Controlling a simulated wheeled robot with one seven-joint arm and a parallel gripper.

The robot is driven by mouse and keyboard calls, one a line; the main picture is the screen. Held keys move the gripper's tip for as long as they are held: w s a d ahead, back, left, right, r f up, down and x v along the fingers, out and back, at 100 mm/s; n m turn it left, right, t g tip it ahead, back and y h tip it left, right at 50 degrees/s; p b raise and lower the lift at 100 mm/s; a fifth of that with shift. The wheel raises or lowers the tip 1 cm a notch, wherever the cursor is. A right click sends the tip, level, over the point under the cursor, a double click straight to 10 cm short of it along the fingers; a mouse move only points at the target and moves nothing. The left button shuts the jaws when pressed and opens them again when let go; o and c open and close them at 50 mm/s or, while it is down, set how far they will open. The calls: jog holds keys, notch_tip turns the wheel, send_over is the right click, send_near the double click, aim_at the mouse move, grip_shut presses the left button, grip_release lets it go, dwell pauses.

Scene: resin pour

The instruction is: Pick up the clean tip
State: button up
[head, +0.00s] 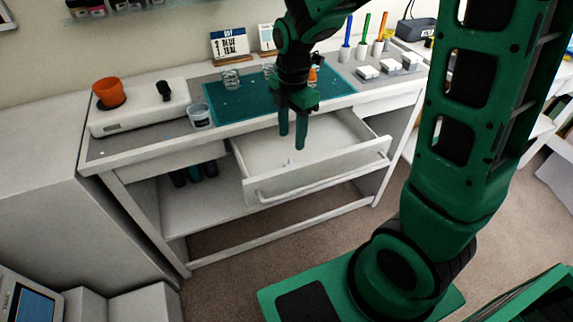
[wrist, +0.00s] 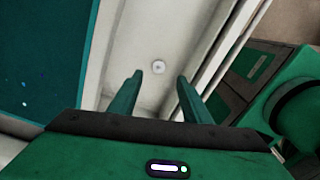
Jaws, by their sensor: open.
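The open white drawer (head: 330,148) juts out below the front edge of the workbench. A small pale piece (head: 287,162) on the drawer floor looks like the clean tip. In the wrist view it shows as a small round whitish tip (wrist: 158,67) with a grey centre, seen from above. My gripper (head: 292,147) points down over the drawer. In the wrist view its two green fingers (wrist: 160,82) are apart with nothing between them. The tip lies beyond the fingertips, roughly in line with the gap. The exact height of the fingers above it cannot be told.
A teal mat (head: 235,103) lies on the bench behind the drawer. A clear cup (head: 200,116) and a white device with an orange cup (head: 109,92) stand at left. The drawer's front panel with its handle (head: 325,178) rises close to my fingers.

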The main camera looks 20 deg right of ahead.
aim_at(289, 163)
jog(key=f, duration=0.9)
jog(key=shift+a+f, duration=0.2)
jog(key=shift+a, duration=0.05)
jog(key=c, duration=1.1)
